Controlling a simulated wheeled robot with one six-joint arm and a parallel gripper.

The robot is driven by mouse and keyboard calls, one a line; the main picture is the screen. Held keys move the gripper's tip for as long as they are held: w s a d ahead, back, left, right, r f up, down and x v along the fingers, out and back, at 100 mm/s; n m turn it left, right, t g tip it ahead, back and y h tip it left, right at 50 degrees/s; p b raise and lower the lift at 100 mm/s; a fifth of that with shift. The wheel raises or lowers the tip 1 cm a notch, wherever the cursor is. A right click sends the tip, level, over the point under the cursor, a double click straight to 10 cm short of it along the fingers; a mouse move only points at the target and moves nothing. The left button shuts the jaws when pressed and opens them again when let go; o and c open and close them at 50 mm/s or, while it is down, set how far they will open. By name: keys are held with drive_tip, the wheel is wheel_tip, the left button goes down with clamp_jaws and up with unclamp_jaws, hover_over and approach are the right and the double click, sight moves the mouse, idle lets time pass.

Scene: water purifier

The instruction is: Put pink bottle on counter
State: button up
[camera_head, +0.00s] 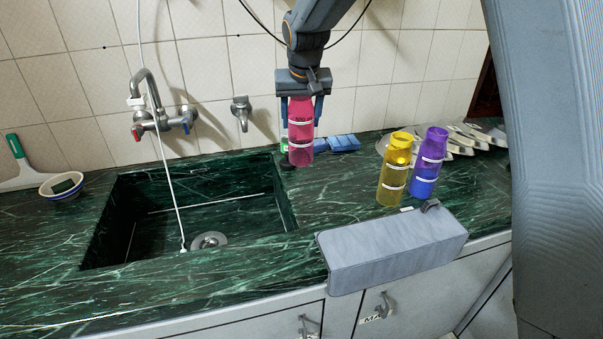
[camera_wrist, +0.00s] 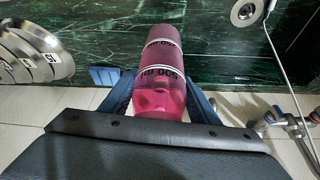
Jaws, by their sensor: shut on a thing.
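The pink bottle (camera_head: 300,135) is held upright in my gripper (camera_head: 301,105) in the head view, with the blue fingers on either side of its upper part. Its bottom is near the green marble counter (camera_head: 335,195), right of the sink; I cannot tell whether it touches. In the wrist view the pink bottle (camera_wrist: 159,75) sits between the blue fingers of my gripper (camera_wrist: 160,95), with white bands and dark lettering on it.
A yellow bottle (camera_head: 394,172) and a purple-blue bottle (camera_head: 428,163) stand on the counter to the right. Blue blocks (camera_head: 343,143) lie behind the pink bottle. The sink (camera_head: 150,230) is at left, with a faucet (camera_head: 150,100) above. Metal plates (camera_wrist: 30,55) show in the wrist view.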

sight(302, 125)
drive_tip(key=shift+f+p, duration=0.95)
drive_tip(key=shift+f, duration=3.45)
drive_tip(key=o, duration=1.1)
drive_tip(key=shift+f, duration=0.1)
drive_tip(key=shift+o, duration=0.2)
drive_tip(key=b+v, duration=0.2)
drive_tip(key=v, duration=1)
drive_tip(key=shift+b, duration=0.4)
drive_tip(key=s+d+f+g, duration=0.1)
drive_tip(key=s+d+f, duration=0.3)
drive_tip(key=s, duration=0.5)
drive_tip(key=s+d+f+m+g, duration=0.1)
drive_tip(key=s+d+f, duration=0.4)
drive_tip(key=s+d, duration=0.4)
drive_tip(key=s+d+f+g, duration=0.2)
drive_tip(key=s+d+f, duration=0.2)
drive_tip(key=s, duration=0.6)
drive_tip(key=shift+s+d+f+h, duration=0.2)
drive_tip(key=shift+d+f+h, duration=0.1)
drive_tip(key=shift+d, duration=0.95)
